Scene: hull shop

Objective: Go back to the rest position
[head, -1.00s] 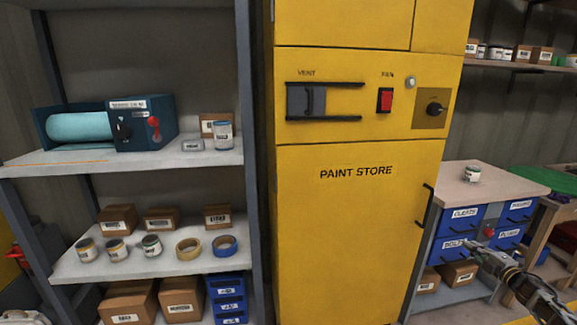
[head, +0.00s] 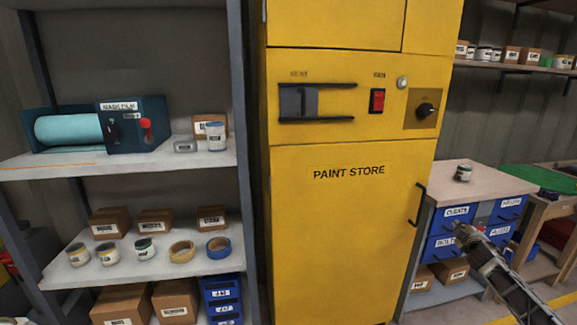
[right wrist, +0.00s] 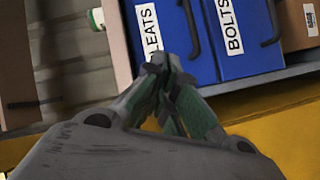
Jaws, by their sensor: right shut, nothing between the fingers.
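My right gripper (head: 462,232) is at the lower right of the head view, in front of the blue drawers under the workbench. It also shows in the right wrist view (right wrist: 168,65), with its fingertips together and nothing between them. Behind the tips there are the CLEATS drawer (right wrist: 180,45) and the BOLTS drawer (right wrist: 240,30); I cannot tell whether the tips touch them. My left gripper is not in the head view.
The yellow paint store cabinet (head: 345,230) stands in the middle, with a black handle at its right edge. A shelf rack (head: 100,165) with boxes, cans and tape is at the left. A can (head: 464,173) stands on the workbench top (head: 480,185).

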